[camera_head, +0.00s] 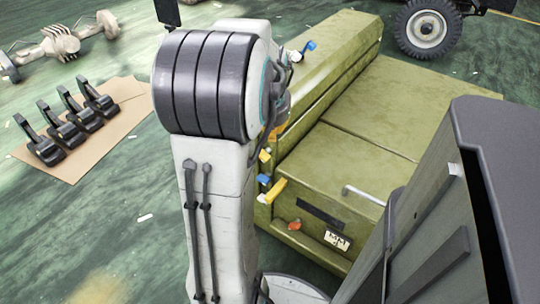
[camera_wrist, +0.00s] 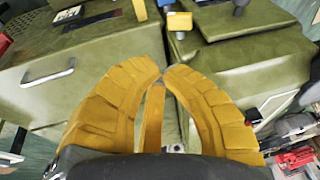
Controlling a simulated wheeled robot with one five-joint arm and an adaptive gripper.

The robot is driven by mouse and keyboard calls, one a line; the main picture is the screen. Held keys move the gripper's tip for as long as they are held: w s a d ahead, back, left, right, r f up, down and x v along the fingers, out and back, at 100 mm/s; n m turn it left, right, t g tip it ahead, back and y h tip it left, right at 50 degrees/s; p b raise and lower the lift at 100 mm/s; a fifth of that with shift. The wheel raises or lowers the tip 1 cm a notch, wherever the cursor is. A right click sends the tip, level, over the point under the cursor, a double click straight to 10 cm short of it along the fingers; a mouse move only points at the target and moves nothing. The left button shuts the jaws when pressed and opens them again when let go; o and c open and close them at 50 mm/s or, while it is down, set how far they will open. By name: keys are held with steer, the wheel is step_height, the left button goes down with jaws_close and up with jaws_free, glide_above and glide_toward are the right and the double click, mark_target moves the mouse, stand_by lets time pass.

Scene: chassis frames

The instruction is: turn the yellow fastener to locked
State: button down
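In the head view, a yellow fastener lever (camera_head: 276,190) sticks out at the near left corner of the green chest (camera_head: 345,150). A smaller yellow piece (camera_head: 265,155) is on the chest edge above it. In the wrist view, a yellow lever (camera_wrist: 140,10) stands at the top edge, left of a yellow block with blue on top (camera_wrist: 179,20). My gripper (camera_wrist: 164,75) has yellow fingers with tips meeting or almost meeting. A narrow yellow strip shows between them; I cannot tell what it is. Nothing is clearly held.
Blue pieces (camera_head: 263,179) and an orange one (camera_head: 294,225) also sit on the chest. A metal handle (camera_head: 363,193) is on its front box. Black clamps (camera_head: 62,130) lie on cardboard at left. Green floor is open there. A wheel (camera_head: 426,28) stands behind.

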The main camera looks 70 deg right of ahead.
steer(key=b, duration=0.4)
glide_toward(270, 156)
steer(key=shift+m, duration=0.3)
steer(key=shift+a+x, duration=0.2)
steer(key=shift+x, duration=1.7)
steer(key=shift+a+x, duration=0.2)
steer(key=shift+x, duration=1.75)
steer(key=shift+s+f, duration=0.15)
steer(key=shift+s, duration=0.1)
steer(key=shift+s+a+f+b, duration=0.1)
steer(key=shift+s+f+b, duration=0.05)
steer(key=shift+f+b, duration=0.25)
steer(key=shift+s+a+f+b, duration=0.1)
steer(key=shift+s+f+b, duration=0.05)
steer(key=shift+f+b, duration=0.25)
steer(key=shift+w+f+b, duration=0.2)
steer(key=shift+f+b, duration=0.45)
steer(key=shift+f, duration=0.5)
steer(key=shift+w+f, duration=0.15)
steer(key=shift+f, duration=0.05)
